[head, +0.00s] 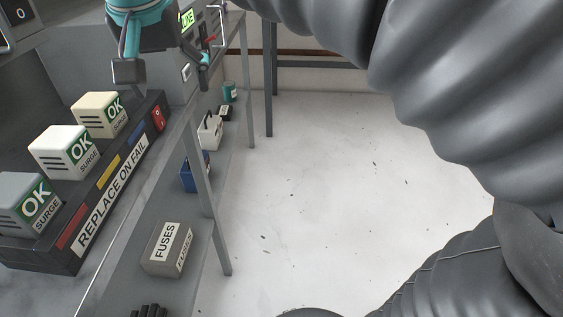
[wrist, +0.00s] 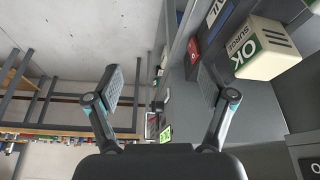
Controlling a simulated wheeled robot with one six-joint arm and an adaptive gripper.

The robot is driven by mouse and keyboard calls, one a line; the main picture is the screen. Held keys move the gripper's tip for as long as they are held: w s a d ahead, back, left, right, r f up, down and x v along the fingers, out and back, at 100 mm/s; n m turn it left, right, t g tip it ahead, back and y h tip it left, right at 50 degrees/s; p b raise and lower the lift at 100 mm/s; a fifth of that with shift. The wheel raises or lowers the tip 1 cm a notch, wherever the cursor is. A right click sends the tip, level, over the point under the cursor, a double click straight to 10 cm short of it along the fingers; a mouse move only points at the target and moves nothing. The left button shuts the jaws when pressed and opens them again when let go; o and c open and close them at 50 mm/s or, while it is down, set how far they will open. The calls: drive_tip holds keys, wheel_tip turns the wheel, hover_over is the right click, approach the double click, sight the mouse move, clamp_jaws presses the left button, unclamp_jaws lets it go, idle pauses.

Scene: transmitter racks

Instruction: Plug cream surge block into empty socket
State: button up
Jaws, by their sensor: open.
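The cream surge block (head: 93,116), with a green OK label, sits upright at the far end of a row of three blocks on a dark strip marked REPLACE ON FAIL (head: 112,193). In the wrist view the cream block (wrist: 275,52) is at the upper right, outside the right finger. My gripper (head: 164,80) is open and empty, to the right of the cream block in the head view. Its two spread fingers also show in the wrist view (wrist: 165,85). I cannot make out an empty socket; the blocks hide much of the strip's top.
A white block (head: 58,152) and a grey block (head: 22,203) stand nearer on the strip. A red switch (head: 158,118) is at its far end. A lower shelf holds a FUSES box (head: 160,250), a blue bin (head: 190,176) and a white container (head: 211,132). The floor (head: 320,200) is clear.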

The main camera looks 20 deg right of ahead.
drive_tip(key=s+d+f, duration=0.4)
drive_tip(key=d+f, duration=0.1)
drive_tip(key=f, duration=0.2)
drive_tip(key=s+d+f+n+t, duration=0.1)
drive_tip(key=s+d+f, duration=0.2)
drive_tip(key=d+f, duration=0.2)
drive_tip(key=s+d+f+n, duration=0.1)
drive_tip(key=s+d+f, duration=0.3)
drive_tip(key=f, duration=0.5)
drive_tip(key=shift+s+d+f+y, duration=0.3)
drive_tip(key=shift+d+f+y, duration=0.1)
drive_tip(key=shift+d, duration=0.3)
idle(0.5)
